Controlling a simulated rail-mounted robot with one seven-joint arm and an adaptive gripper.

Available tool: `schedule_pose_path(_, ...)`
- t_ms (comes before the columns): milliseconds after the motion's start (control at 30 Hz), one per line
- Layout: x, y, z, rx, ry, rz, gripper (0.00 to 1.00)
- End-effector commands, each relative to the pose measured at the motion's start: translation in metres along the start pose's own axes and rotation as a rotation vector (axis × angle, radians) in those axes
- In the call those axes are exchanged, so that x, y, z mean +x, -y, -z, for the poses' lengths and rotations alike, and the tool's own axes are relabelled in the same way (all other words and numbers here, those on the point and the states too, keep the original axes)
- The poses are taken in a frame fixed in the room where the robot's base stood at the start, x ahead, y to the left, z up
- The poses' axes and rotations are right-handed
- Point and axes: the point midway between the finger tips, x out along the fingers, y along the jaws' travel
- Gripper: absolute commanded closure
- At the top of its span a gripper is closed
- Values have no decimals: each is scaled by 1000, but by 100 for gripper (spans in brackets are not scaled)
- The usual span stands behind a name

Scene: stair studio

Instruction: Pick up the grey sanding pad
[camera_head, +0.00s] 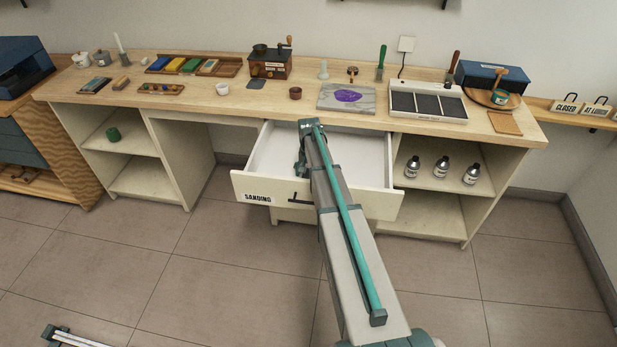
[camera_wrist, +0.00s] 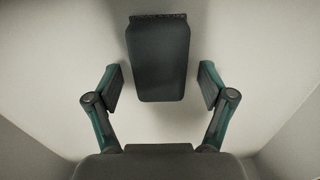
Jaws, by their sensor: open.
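In the wrist view a dark grey pad (camera_wrist: 158,62), the sanding pad by its look, lies on the pale floor of the open drawer. My gripper (camera_wrist: 161,86) is open, with one finger on each side of the pad's near part. A gap shows between each finger and the pad, and the pad reaches beyond the fingertips. I cannot tell how far above the drawer floor the fingers are. In the head view my arm reaches into the open drawer (camera_head: 253,188), labelled "SANDING", and hides the pad and the fingers.
The drawer walls stand close around my arm, with the workbench top (camera_head: 215,108) above and behind. On it are a stone slab (camera_head: 330,103) with a purple patch and a tray (camera_head: 452,117) with dark compartments. Several bottles (camera_head: 441,168) stand on the shelf at right.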

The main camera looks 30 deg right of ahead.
Motion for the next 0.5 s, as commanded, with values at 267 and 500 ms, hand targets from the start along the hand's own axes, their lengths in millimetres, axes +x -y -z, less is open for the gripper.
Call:
schedule_pose_path(267,0,0,0,0,0,0,44)
schedule_pose_path(500,0,0,0,0,0,0,83)
